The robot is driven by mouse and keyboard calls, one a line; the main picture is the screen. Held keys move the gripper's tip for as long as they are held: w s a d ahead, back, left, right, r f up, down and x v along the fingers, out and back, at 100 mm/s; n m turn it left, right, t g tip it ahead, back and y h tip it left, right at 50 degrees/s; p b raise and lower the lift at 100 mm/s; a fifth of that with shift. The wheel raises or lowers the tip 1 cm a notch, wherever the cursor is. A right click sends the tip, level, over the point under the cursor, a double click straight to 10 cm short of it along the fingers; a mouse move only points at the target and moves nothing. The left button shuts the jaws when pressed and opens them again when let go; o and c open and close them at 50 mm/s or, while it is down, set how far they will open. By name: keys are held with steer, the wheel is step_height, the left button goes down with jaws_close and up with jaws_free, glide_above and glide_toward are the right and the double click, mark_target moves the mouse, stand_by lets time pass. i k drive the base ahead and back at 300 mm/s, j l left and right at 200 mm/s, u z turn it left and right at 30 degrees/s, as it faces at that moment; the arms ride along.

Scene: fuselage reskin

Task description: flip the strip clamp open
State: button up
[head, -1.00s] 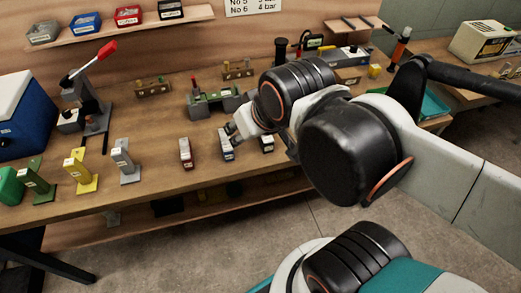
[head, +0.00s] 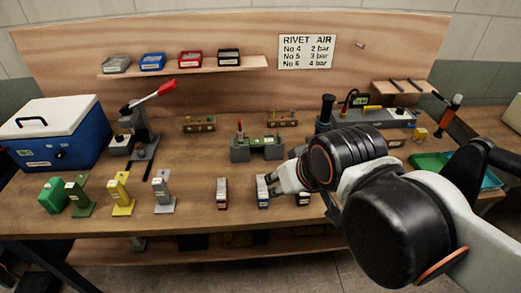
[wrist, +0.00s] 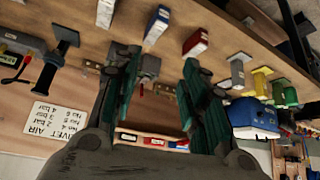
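A lever device with a red handle (head: 158,98) stands on the bench at left, beside the cooler; it looks like the strip clamp, though no label confirms this. Its handle slants up to the right.
Small boxes, red (head: 222,192) and blue (head: 262,190), stand near my gripper. Grey (head: 162,192), yellow (head: 121,194) and green (head: 77,196) posts line the front left. A blue cooler (head: 60,140) is at far left, a green tray (head: 430,165) at right. Bins sit on a shelf (head: 185,66).

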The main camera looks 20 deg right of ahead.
mark_target(240, 132)
steer(key=i+j, duration=0.1)
steer(key=j, duration=0.3)
steer(key=i+j, duration=0.1)
steer(key=j, duration=0.25)
steer(key=i+j, duration=0.1)
steer(key=j, duration=0.3)
steer(key=i+j, duration=0.1)
steer(key=j, duration=0.3)
steer(key=i+j, duration=0.1)
steer(key=j, duration=0.25)
